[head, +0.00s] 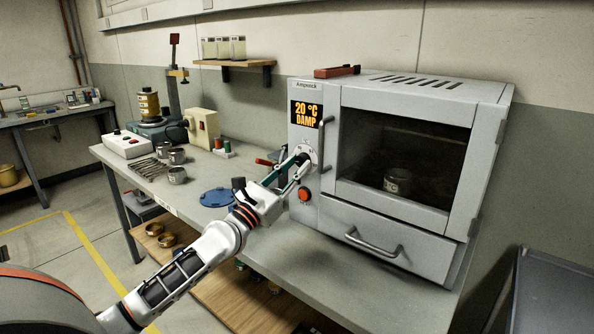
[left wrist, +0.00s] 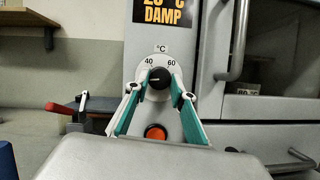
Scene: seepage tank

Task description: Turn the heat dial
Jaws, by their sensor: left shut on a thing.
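The heat dial (left wrist: 158,80) is a black knob on a round white scale plate marked 40, 60 and °C, on the oven's front panel. In the head view the dial plate (head: 307,155) is partly covered by my left gripper (head: 301,160). In the left wrist view my left gripper (left wrist: 158,70) has its green-and-white fingers on either side of the knob, shut on it. The knob's white mark points left, a little below the 40. The grey oven (head: 490,130) has a display (head: 306,115) reading 20 °C DAMP. My right gripper is not in view.
A red-orange button (head: 304,194) sits just below the dial, also in the left wrist view (left wrist: 155,132). The oven door handle (head: 325,145) stands close at right.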

